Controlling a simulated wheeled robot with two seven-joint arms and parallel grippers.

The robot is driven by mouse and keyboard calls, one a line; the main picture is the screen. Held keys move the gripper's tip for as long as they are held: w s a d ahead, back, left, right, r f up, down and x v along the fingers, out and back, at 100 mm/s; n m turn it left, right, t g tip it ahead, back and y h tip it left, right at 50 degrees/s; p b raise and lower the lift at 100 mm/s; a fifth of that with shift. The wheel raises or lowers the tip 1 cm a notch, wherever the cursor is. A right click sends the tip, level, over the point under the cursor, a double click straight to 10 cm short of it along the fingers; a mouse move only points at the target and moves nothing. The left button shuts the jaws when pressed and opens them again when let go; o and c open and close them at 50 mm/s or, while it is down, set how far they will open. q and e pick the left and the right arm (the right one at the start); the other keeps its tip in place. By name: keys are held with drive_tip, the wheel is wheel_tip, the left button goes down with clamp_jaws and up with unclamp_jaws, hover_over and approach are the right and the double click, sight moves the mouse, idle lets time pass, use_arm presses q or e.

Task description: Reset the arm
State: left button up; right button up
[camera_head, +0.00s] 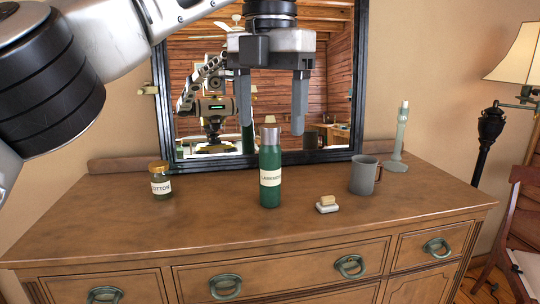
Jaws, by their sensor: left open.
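My left gripper (272,118) hangs above the dresser with its two grey fingers pointing down. It is open, with a wide empty gap between the fingers. My left arm comes in from the upper left. The gripper shows in front of the mirror, above and behind the top of the green bottle (270,180) in the picture. The bottle stands upright with a metal cap and a pale label. My right gripper does not show as itself.
The wooden dresser (110,230) holds a cotton jar (160,186), a small soap dish (327,208), a grey mug (363,177) and a pale green candlestick (399,140). A black-framed mirror (340,100) stands behind. A floor lamp (488,140) and chair (522,210) are at right.

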use_arm(q)
drive_tip(key=s+d+f+g+h, duration=0.4)
drive_tip(key=d+f+h, duration=0.4)
drive_tip(key=d+f, duration=0.1)
drive_tip(key=s+d+f+g+h, duration=0.4)
drive_tip(key=d+f+h, duration=0.4)
drive_tip(key=d, duration=0.2)
drive_tip(key=w+a+f+n+t+y, duration=0.25)
drive_tip(key=a+f+n+t, duration=0.7)
drive_tip(key=n+t, duration=0.55)
drive_tip(key=w+a+f+n+t+y, duration=0.25)
drive_tip(key=a+f+n+t, duration=0.7)
drive_tip(key=n, duration=0.85)
drive_tip(key=s+a+f+n+g+y, duration=0.6)
drive_tip(key=s+a+f, duration=0.8)
drive_tip(key=s, duration=0.3)
drive_tip(key=shift+a+f+n+y, duration=0.2)
drive_tip(key=shift+f+n+y, duration=0.4)
drive_tip(key=shift+f+y, duration=0.25)
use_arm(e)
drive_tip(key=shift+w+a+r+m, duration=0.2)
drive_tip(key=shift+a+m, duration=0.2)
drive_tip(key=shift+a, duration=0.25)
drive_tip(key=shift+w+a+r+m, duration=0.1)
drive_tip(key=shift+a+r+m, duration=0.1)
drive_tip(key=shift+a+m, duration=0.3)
